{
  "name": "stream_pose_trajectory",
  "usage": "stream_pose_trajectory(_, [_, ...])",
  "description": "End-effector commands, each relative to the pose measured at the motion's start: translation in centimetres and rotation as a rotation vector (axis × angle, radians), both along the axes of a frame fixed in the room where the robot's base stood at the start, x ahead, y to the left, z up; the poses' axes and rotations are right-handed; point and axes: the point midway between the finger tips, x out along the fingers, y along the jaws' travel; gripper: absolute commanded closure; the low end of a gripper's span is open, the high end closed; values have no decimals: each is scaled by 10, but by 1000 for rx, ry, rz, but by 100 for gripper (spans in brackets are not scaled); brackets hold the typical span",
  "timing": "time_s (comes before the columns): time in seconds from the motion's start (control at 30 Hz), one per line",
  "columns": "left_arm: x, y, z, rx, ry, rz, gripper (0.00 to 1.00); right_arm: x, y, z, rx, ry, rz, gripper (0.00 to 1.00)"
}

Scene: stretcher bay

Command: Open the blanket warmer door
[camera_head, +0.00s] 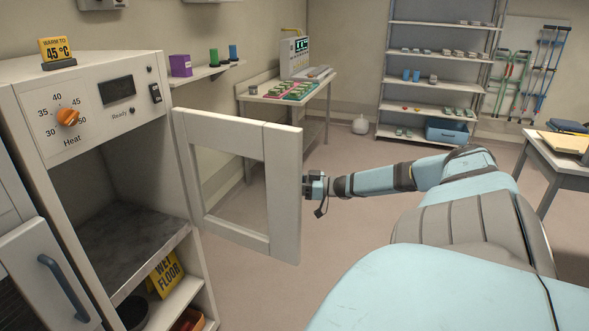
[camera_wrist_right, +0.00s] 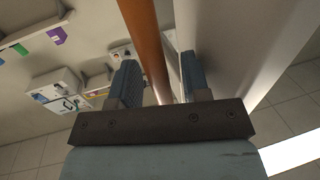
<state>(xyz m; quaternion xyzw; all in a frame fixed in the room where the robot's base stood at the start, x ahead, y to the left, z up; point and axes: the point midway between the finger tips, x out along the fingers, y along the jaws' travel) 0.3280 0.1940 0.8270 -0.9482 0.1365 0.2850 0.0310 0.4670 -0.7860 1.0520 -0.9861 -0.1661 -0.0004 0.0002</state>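The blanket warmer (camera_head: 105,190) is a pale cabinet on the left with an orange heat knob (camera_head: 68,117) and a 45 °C sign on top. Its framed door (camera_head: 280,190) stands wide open, swung out to the right, and the compartment (camera_head: 130,220) behind it shows empty. My right gripper (camera_head: 317,187) is at the door's outer edge, partly hidden by it. In the right wrist view, an orange-brown bar (camera_wrist_right: 145,40) runs between the two separated fingers of this gripper (camera_wrist_right: 158,85), beside the pale door panel (camera_wrist_right: 235,50). Gaps show around the bar. My left gripper is out of view.
A yellow wet floor sign (camera_head: 164,274) sits on the warmer's lower shelf. A side table (camera_head: 318,90) stands against the back wall, with tall shelving (camera_head: 440,60) farther right. Another table (camera_head: 560,158) is at the right edge. Floor beyond the door is clear.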

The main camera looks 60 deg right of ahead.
Motion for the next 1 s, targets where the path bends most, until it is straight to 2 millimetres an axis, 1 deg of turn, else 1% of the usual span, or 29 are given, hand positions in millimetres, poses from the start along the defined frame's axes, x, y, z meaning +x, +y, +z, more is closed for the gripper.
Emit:
stream_pose_trajectory(0.23, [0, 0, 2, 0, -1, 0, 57, -2, -1, 0, -1, 2, -1, 57])
stream_pose_trajectory(0.37, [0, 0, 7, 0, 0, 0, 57, -12, -4, 0, 1, 4, -2, 57])
stream_pose_trajectory(0.47, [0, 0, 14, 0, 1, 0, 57, -26, -9, 1, 0, 5, -3, 57])
stream_pose_trajectory(0.6, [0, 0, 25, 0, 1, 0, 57, -56, -19, 2, 1, 6, -4, 57])
stream_pose_trajectory(0.8, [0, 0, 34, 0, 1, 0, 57, -98, -34, 0, 1, 3, -3, 57])
stream_pose_trajectory(0.9, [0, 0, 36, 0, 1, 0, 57, -113, -39, 0, -1, 3, -2, 57])
stream_pose_trajectory(1.0, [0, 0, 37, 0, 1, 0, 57, -123, -43, 0, 0, 1, -2, 57])
